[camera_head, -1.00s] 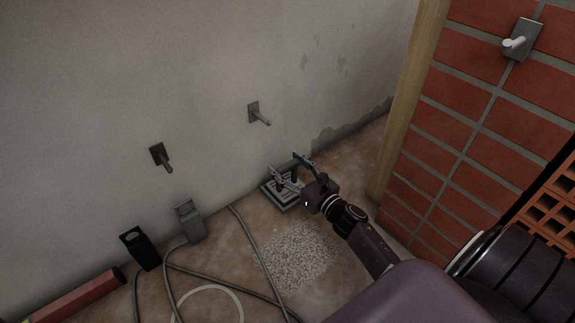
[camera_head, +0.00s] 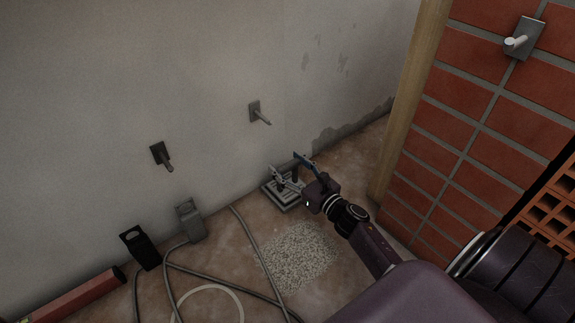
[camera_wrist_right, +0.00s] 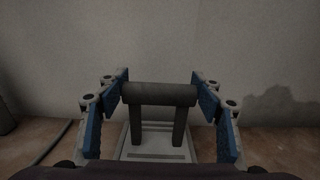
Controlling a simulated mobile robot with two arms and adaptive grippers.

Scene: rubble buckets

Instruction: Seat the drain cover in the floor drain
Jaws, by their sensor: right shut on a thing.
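The drain cover (camera_head: 284,203) is a grey, slotted square plate on or just above the floor by the wall. A dark upright handle (camera_wrist_right: 158,94) on two posts rises from it, with the pale plate (camera_wrist_right: 155,154) below in the right wrist view. My right gripper (camera_head: 287,169) is shut on this handle, its blue-padded fingers on either side of the bar. The floor drain cannot be told apart from the cover, so I cannot tell whether the cover sits flush in it. My left gripper is not in view.
A gravel patch (camera_head: 299,255) lies in front of the cover. Cables (camera_head: 215,274) run across the floor on the left, near a grey block (camera_head: 190,221) and a black one (camera_head: 139,248). A wooden post (camera_head: 408,100) and brick wall (camera_head: 468,120) stand close on the right.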

